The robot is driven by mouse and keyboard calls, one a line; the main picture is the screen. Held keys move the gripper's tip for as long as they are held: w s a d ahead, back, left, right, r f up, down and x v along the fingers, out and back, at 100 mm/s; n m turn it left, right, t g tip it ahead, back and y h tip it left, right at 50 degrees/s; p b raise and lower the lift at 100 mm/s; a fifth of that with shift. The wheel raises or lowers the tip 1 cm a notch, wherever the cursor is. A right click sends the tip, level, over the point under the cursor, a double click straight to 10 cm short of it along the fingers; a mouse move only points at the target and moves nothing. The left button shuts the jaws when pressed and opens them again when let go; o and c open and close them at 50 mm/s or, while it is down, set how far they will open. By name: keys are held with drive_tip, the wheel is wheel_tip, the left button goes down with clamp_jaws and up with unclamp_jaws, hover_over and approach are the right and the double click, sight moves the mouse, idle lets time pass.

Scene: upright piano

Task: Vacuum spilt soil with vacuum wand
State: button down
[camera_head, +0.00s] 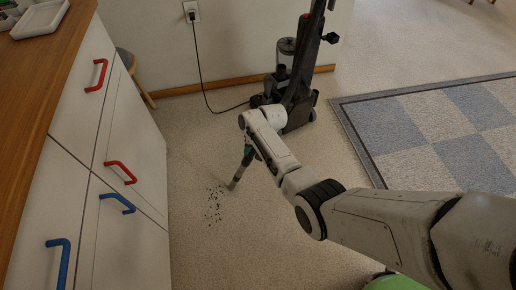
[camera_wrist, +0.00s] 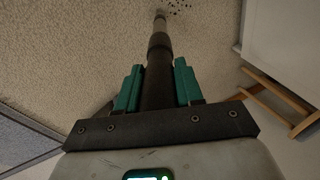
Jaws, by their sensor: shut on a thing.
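Spilt soil (camera_head: 213,204) lies as dark specks on the pale floor, left of my arm in the head view. It also shows at the top of the wrist view (camera_wrist: 179,6). The vacuum wand (camera_head: 238,176) slants down to the floor, its tip beside the right edge of the soil. In the wrist view the dark wand (camera_wrist: 159,70) runs between the green fingers of my gripper (camera_wrist: 157,88), which is shut on it. In the head view my gripper is mostly hidden by my arm. The upright vacuum (camera_head: 297,75) stands behind my arm.
White cabinets (camera_head: 130,150) with red and blue handles line the left side under a wooden counter (camera_head: 50,60). A black cord (camera_head: 201,75) runs from the wall outlet (camera_head: 192,12) to the floor by the vacuum. A checkered rug (camera_head: 440,120) lies at right. Floor around the soil is open.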

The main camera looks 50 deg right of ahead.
drive_tip(key=shift+w+a, duration=0.6)
drive_tip(key=shift+a, duration=0.25)
drive_tip(key=shift+w+a, duration=0.6)
drive_tip(key=shift+a, duration=0.25)
drive_tip(key=s+a+p, duration=0.7)
drive_tip(key=a+p, duration=0.2)
drive_tip(key=a, duration=0.4)
idle(0.5)
drive_tip(key=w+d+b, duration=0.3)
drive_tip(key=w+b, duration=0.1)
drive_tip(key=w, duration=0.1)
drive_tip(key=shift+w+d, duration=0.25)
drive_tip(key=shift+d, duration=0.05)
idle(0.5)
